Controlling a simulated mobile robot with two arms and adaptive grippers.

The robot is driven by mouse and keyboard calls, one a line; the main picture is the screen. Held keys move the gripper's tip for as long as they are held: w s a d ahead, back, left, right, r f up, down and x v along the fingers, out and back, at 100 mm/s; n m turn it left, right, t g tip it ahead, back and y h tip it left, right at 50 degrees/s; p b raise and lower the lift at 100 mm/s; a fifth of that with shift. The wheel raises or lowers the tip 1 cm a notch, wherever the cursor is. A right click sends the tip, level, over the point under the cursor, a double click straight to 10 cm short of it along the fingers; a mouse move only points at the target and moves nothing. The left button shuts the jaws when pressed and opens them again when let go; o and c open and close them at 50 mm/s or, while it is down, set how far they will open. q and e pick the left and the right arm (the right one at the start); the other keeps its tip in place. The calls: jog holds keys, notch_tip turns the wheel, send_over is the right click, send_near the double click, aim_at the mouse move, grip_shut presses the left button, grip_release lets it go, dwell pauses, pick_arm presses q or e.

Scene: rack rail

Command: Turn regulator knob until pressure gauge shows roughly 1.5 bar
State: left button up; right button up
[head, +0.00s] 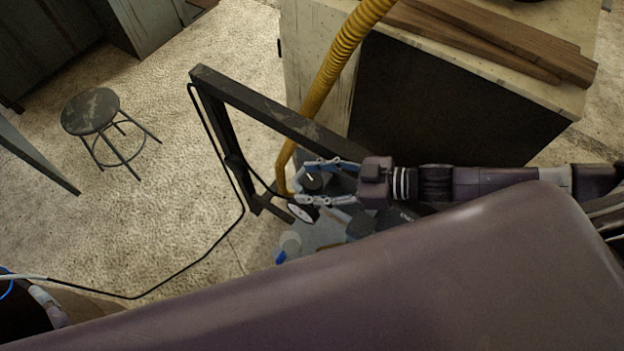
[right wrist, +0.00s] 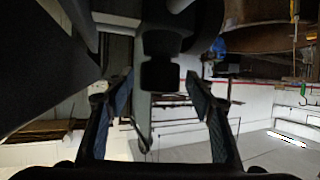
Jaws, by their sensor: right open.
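The dark regulator knob (head: 312,182) is at the dark frame, near the middle of the head view. The round white-faced pressure gauge (head: 299,213) sits just below it; its reading is too small to tell. My right gripper (head: 302,182) is open, with one finger on each side of the knob. In the right wrist view a dark blocky knob shape (right wrist: 160,75) stands between the spread fingertips (right wrist: 160,88), with a gap on both sides. My left gripper (head: 46,304) seems to show only partly at the lower left edge; its jaws cannot be made out.
A dark upright frame (head: 255,108) and a yellow corrugated hose (head: 335,70) stand close to the right gripper. A cabinet (head: 318,50) with wooden planks is behind. A black cable (head: 212,250) crosses the floor. A stool (head: 91,110) stands at left on open floor.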

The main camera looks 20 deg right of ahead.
aim_at(311, 181)
notch_tip(311, 181, up, 10)
jog(key=shift+w+a+f, duration=0.1)
jog(key=shift+a, duration=0.05)
dwell(0.3)
